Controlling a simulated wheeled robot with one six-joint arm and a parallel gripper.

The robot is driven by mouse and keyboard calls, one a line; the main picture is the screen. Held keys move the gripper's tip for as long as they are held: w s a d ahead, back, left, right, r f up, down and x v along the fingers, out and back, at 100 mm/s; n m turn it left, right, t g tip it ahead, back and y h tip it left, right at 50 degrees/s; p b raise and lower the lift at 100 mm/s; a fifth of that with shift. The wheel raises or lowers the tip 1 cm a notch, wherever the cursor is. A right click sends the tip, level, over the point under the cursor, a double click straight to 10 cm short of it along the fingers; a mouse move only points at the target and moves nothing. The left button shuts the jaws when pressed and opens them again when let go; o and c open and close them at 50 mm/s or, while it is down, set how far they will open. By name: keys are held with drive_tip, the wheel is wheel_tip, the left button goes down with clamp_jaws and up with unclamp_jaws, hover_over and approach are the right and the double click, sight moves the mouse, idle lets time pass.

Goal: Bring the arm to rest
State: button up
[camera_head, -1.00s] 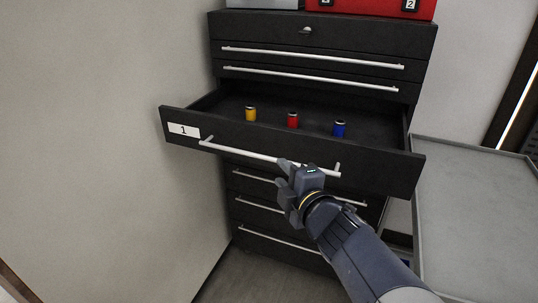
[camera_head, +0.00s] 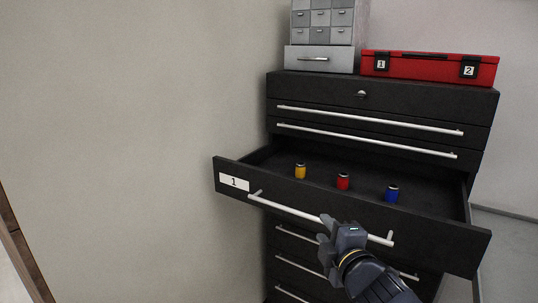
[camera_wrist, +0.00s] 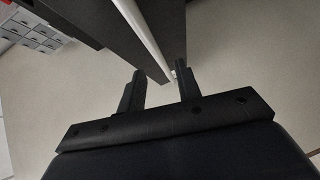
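My gripper (camera_head: 326,231) is at the long silver handle (camera_head: 290,209) on the front of the open black drawer (camera_head: 420,229), labelled 1. In the wrist view its two dark fingers (camera_wrist: 159,88) stand apart with a visible gap. The handle bar (camera_wrist: 140,30) runs down towards that gap and ends close to the right finger. I cannot tell whether it touches a finger. My arm comes in from the bottom of the head view.
A yellow can (camera_head: 300,171), a red can (camera_head: 343,181) and a blue can (camera_head: 392,193) stand upright in the drawer. A red case (camera_head: 430,68) and a grey small-drawer unit (camera_head: 320,58) stand on top of the black cabinet (camera_head: 420,100). A bare wall (camera_head: 120,130) is at left.

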sight(318, 221)
drive_tip(key=b+x, duration=0.1)
drive_tip(key=x, duration=0.5)
drive_tip(key=shift+w, duration=0.25)
